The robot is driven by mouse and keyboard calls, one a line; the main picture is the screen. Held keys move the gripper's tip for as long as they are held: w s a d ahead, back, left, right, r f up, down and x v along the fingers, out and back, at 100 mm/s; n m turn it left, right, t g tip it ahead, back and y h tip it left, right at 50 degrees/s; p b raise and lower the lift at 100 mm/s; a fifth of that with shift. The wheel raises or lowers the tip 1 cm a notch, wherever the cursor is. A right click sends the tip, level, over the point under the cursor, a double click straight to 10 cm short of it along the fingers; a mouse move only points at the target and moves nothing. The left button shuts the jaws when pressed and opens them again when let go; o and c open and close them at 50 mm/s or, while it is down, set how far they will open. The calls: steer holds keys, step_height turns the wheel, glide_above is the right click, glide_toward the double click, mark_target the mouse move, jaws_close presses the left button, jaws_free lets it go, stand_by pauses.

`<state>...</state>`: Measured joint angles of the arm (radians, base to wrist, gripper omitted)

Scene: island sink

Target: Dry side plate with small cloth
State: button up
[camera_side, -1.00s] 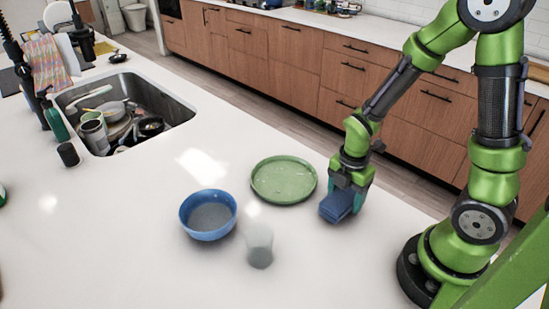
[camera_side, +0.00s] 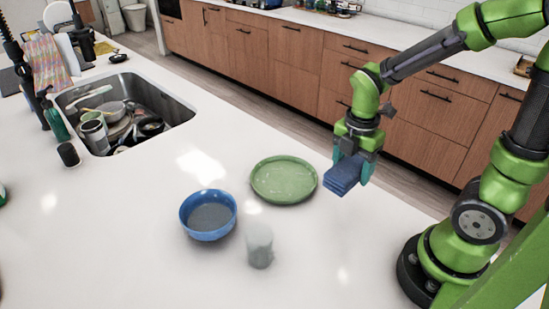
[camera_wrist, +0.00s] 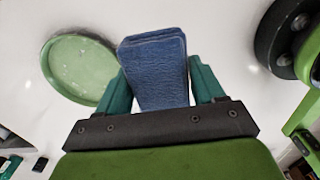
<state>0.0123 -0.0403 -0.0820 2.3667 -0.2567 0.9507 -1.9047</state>
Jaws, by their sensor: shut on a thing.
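The side plate (camera_side: 284,180) is green and round and lies flat on the white counter, with a few pale specks that may be water drops. It also shows at the left in the wrist view (camera_wrist: 78,70). The small cloth (camera_side: 345,174) is dark blue and folded into a thick pad. My gripper (camera_side: 354,168) is shut on the cloth and holds it above the counter, to the right of the plate and apart from it. In the wrist view the cloth (camera_wrist: 155,70) sits between the two teal fingers.
A blue bowl (camera_side: 208,215) stands left of the plate, and a grey-white cup (camera_side: 259,246) stands in front of it. A sink (camera_side: 125,112) with several dishes is at the far left. The counter (camera_side: 140,250) is clear at the front.

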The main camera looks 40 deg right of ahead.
steer(key=shift+a+f, duration=0.1)
steer(key=shift+f, duration=0.15)
steer(key=shift+c, duration=0.5)
steer(key=w+a, duration=0.4)
steer(key=w, duration=0.6)
glide_above(274, 187)
steer(key=shift+f, duration=2.9)
steer(key=shift+d+f, duration=0.7)
steer(key=shift+f, duration=0.1)
steer(key=shift+c, duration=0.3)
steer(key=shift+d+f, duration=0.15)
steer(key=shift+d, duration=1.35)
steer(key=shift+d+f, duration=0.3)
steer(key=shift+d, duration=0.25)
steer(key=shift+d+f, duration=0.3)
steer(key=shift+d, duration=1.95)
steer(key=shift+a, duration=5.1)
steer(key=shift+d, duration=5.2)
steer(key=shift+a, duration=5.1)
step_height(274, 187, up, 10)
steer(key=shift+f, duration=0.2)
